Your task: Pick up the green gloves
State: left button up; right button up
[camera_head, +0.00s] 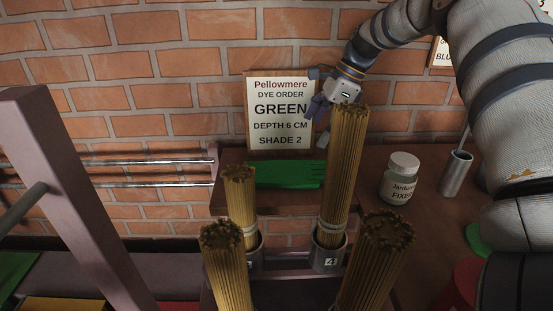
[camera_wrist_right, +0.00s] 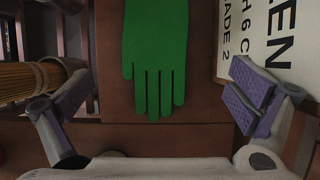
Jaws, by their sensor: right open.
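The green gloves (camera_head: 285,174) lie flat on the brown bench under the order sign, partly hidden behind the incense bundles in the head view. In the right wrist view the green gloves (camera_wrist_right: 155,55) show fingers pointing down toward my gripper. My right gripper (camera_head: 318,108) is in front of the sign's right edge, above and to the right of the gloves. In the wrist view my right gripper (camera_wrist_right: 158,105) has its purple-padded fingers spread wide, one on each side of the gloves, with nothing between them touching. My left gripper is not in view.
Tall incense bundles (camera_head: 344,170) stand in numbered metal cups before the gloves. A sign (camera_head: 279,112) reading GREEN leans on the brick wall. A white jar (camera_head: 400,178) and a metal cup (camera_head: 456,173) stand to the right. Metal rails (camera_head: 150,172) run at left.

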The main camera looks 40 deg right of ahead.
aim_at(291, 170)
jog(key=x, duration=0.4)
jog(key=b+x, duration=0.1)
jog(key=x, duration=0.6)
jog(key=shift+w+a+f+b, duration=0.15)
jog(key=shift+a+f+b, duration=0.05)
jog(key=shift+a+b, duration=0.2)
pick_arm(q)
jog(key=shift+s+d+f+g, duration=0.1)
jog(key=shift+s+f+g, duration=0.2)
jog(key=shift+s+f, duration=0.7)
pick_arm(e)
jog(key=c, duration=0.9)
